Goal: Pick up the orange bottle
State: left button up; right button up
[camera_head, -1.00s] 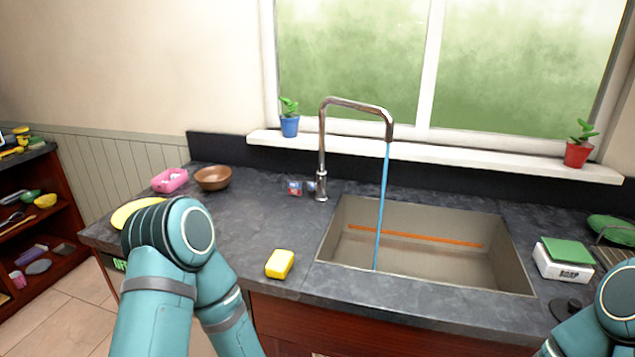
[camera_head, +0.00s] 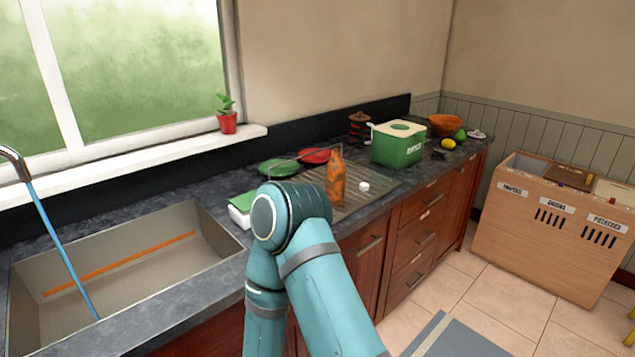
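The orange bottle (camera_head: 336,181) stands upright on the drying rack area of the counter, right of the sink, in the head view. Its lower left side is close behind my arm's elbow in the picture. One of my teal arms covers the lower middle of the view and hides part of the counter. Neither gripper shows, so I cannot see whether they are open or shut.
A green and white soap box (camera_head: 240,212), green plate (camera_head: 279,167), red bowl (camera_head: 314,155) and green container (camera_head: 397,148) stand around the bottle. A wooden bin (camera_head: 545,240) stands at right.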

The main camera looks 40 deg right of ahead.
aim_at(336, 169)
jog(key=l+u, duration=0.2)
jog(key=l, duration=0.4)
jog(key=l+u, duration=0.15)
jog(key=l, duration=0.4)
jog(key=k+l+u, duration=0.2)
jog(key=l, duration=0.35)
jog(key=i+l, duration=0.05)
jog(key=i, duration=0.05)
